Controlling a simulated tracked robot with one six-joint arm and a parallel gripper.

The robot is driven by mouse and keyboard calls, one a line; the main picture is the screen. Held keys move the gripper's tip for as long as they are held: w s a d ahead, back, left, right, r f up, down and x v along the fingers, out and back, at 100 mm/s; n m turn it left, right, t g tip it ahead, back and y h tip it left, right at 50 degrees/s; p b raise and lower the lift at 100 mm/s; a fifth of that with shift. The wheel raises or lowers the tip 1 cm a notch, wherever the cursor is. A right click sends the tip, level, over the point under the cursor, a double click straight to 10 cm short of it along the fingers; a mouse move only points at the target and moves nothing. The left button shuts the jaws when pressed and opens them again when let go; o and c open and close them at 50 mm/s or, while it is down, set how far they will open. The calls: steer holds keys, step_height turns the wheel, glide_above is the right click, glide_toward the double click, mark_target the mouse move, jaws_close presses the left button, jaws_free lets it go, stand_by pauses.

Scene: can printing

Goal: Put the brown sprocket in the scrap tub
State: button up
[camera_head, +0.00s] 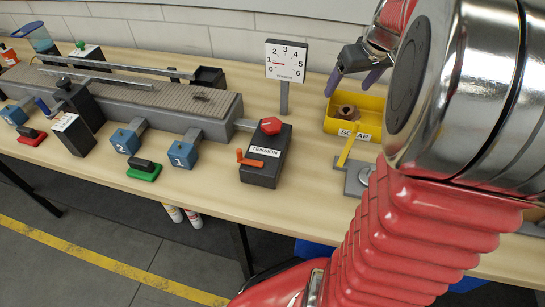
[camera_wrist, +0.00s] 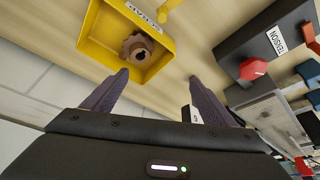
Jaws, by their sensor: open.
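The brown sprocket (camera_head: 347,112) lies inside the yellow scrap tub (camera_head: 374,131), which has a SCRAP label on its front. In the wrist view the sprocket (camera_wrist: 137,46) rests on the floor of the tub (camera_wrist: 92,38), near one wall. My gripper (camera_head: 357,80) is open and empty, above and behind the tub, with its purple fingers apart. In the wrist view the fingers (camera_wrist: 157,76) point towards the tub and do not touch the sprocket. My arm hides the right part of the tub in the head view.
A black TENSION box (camera_head: 262,170) with a red knob and orange lever stands left of the tub. The dial (camera_head: 286,60) stands behind it. A grey conveyor (camera_head: 150,100) with blue blocks fills the left. Bare wood lies between box and tub.

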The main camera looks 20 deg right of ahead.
steer(key=s+a, duration=0.5)
steer(key=a, duration=0.5)
steer(key=s+a+n, duration=0.1)
steer(key=s+a, duration=0.4)
steer(key=a, duration=0.5)
steer(key=s+a+t, duration=0.1)
steer(key=s+a, duration=0.4)
steer(key=a, duration=0.5)
steer(key=shift+a+r+n+y, duration=0.15)
steer(key=shift+a+n+y, duration=0.1)
steer(key=shift+n+y, duration=0.15)
steer(key=shift+c, duration=0.6)
